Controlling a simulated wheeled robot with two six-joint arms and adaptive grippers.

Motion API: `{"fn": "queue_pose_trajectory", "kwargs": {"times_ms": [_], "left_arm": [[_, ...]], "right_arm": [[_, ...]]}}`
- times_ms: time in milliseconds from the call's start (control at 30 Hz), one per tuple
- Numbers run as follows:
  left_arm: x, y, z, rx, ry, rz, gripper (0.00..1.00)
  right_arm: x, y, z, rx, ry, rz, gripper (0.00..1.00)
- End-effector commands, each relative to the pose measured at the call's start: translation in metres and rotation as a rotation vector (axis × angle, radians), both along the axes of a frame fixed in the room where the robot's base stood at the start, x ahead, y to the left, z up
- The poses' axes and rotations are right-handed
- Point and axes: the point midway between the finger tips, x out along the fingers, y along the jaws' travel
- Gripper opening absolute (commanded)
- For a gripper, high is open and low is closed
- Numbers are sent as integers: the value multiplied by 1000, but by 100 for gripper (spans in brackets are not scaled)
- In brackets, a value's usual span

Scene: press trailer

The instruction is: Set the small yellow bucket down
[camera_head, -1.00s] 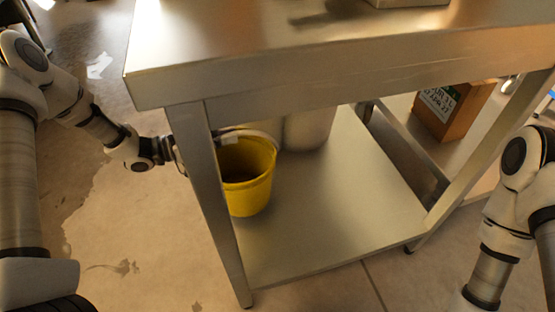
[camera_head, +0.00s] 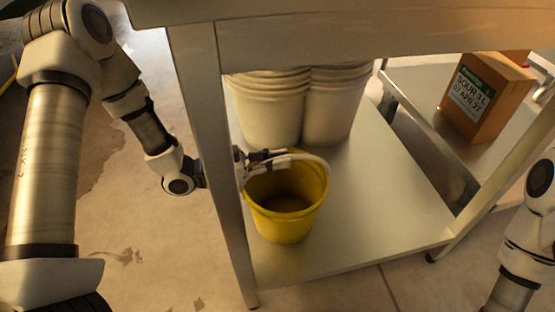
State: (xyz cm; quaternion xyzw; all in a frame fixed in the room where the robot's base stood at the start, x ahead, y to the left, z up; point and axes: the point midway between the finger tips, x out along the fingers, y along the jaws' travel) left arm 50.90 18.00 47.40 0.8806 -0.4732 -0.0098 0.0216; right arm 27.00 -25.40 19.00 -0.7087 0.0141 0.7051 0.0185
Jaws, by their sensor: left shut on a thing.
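The small yellow bucket (camera_head: 285,215) is upright at the left front of the metal table's lower shelf (camera_head: 375,205). I cannot tell whether its bottom touches the shelf. Its white handle (camera_head: 312,160) shows along the top rim. My left gripper (camera_head: 268,157) reaches in behind the table's front left leg and is shut on the bucket at its handle and rim; the exact grip is partly hidden. Part of my right arm shows at the right edge, but its gripper is outside the view.
Stacked white buckets (camera_head: 270,110) stand behind the yellow one on the same shelf. The table's front left leg (camera_head: 215,150) and tabletop edge (camera_head: 350,40) are close to my left arm. A cardboard box (camera_head: 487,97) sits on another shelf at right. The shelf's right part is bare.

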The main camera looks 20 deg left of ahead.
Motion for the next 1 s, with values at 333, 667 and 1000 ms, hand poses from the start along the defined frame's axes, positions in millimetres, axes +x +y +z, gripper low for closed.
{"fn": "queue_pose_trajectory", "kwargs": {"times_ms": [333, 667, 1000], "left_arm": [[0, 0, -1, 0, 0, 0, 39], [-14, 24, 8, -6, 2, 7, 39], [-55, 85, 9, -3, 0, 5, 39]], "right_arm": [[0, 0, -1, 0, 0, 0, 40], [-1, 0, 20, 0, 3, 3, 40], [-2, 1, 65, 1, 5, 7, 40]]}}
